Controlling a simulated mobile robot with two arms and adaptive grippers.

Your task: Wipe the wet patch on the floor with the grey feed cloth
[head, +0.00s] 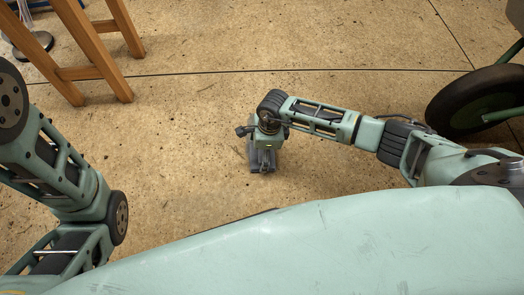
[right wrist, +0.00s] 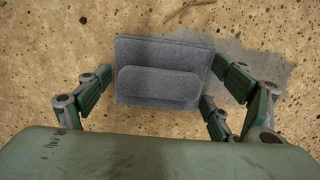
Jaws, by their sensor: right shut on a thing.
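The grey feed cloth (right wrist: 158,52) is a folded pad with a raised ridge. My right gripper (right wrist: 160,88) is shut on it in the right wrist view, with fingers on both sides. The cloth is at floor level; exact contact is hard to tell. The wet patch (right wrist: 252,66) is a darker grey area of floor, showing behind and right of the cloth; the cloth hides part of it. In the head view my right gripper (head: 262,160) points down at the floor near the middle. My left arm shows at the left, but its gripper is out of view.
Wooden legs (head: 92,52) stand at the upper left, beside a dark round base (head: 33,45). A black wheel (head: 478,100) with a green frame is at the right. A thin dark line crosses the floor. The concrete around my right gripper is clear, apart from small debris.

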